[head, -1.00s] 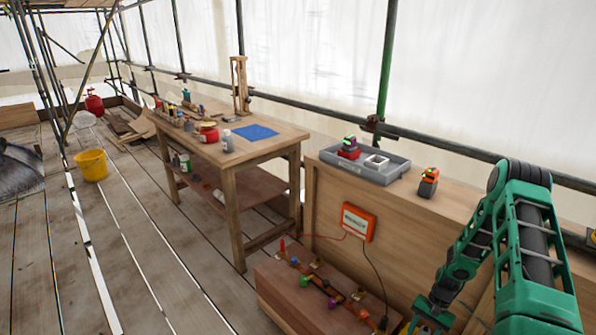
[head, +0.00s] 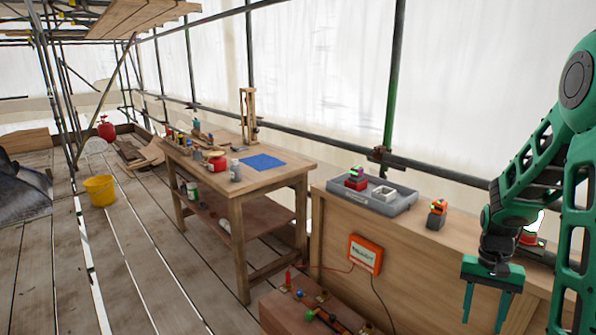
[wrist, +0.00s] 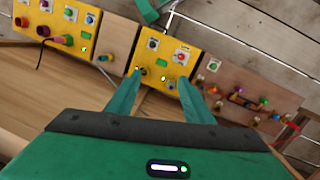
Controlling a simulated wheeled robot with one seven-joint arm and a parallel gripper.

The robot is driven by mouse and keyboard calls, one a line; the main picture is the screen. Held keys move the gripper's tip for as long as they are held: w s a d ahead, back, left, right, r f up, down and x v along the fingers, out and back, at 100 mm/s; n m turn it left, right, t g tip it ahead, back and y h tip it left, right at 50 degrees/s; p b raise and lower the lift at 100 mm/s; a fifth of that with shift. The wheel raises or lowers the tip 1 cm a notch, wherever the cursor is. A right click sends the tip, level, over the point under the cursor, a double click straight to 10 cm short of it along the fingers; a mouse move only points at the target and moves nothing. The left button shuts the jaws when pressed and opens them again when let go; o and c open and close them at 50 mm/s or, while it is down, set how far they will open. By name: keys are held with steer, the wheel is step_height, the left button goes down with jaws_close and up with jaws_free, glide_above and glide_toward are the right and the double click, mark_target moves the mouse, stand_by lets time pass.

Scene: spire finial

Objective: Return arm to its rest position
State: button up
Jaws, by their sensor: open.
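My gripper (head: 485,308) is green and hangs at the right of the head view, with its two fingers pointing down and apart. It is in front of the wooden cabinet (head: 400,255) and holds nothing. In the wrist view my gripper (wrist: 158,105) is also open, with no object between its fingers. Beyond the fingers there is a yellow control panel (wrist: 165,62) with buttons and knobs. My arm is bent above the gripper at the right edge of the head view.
A grey tray (head: 345,201) and an orange-black device (head: 437,214) sit on the cabinet. A low wooden box (head: 275,318) with coloured knobs is in front. A workbench (head: 225,183) stands left, and a yellow bucket (head: 100,191) is on the floor. The plank floor (head: 150,270) is mostly clear.

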steer(key=s+a+r+t, duration=0.1)
steer(key=s+a+r, duration=0.3)
steer(key=s+r, duration=0.3)
steer(key=s+a+r+n+t, duration=0.1)
steer(key=s+a+r, duration=0.3)
steer(key=s+r, duration=0.3)
steer(key=s, duration=0.5)
steer(key=shift+s+a+r, duration=0.15)
steer(key=shift+s+r, duration=0.05)
steer(key=shift+r, duration=0.15)
